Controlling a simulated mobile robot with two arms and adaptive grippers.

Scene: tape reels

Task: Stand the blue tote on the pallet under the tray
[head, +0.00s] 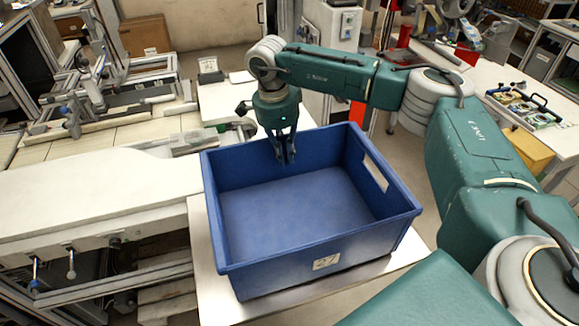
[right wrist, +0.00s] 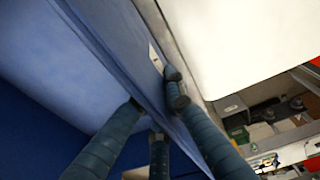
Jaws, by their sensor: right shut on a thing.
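The blue tote (head: 285,258) is empty and upright, with a "27" label on its near wall and a hand slot in its right wall. It is on or just over a white table (head: 208,285); I cannot tell if its base touches. My right gripper (head: 286,158) points down and is shut on the tote's far wall. In the right wrist view its fingers straddle the blue wall (right wrist: 112,50). Wooden slats (head: 165,303), perhaps a pallet, show low at the lower left. A tray with small items (head: 525,106) is on the right-hand table. My left gripper is out of view.
A long white bench or conveyor (head: 95,195) adjoins the table on the left. A metal frame fixture (head: 110,85) stands behind it. A wooden box (head: 528,150) is at the right beyond my arm. Bare floor shows right of the tote.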

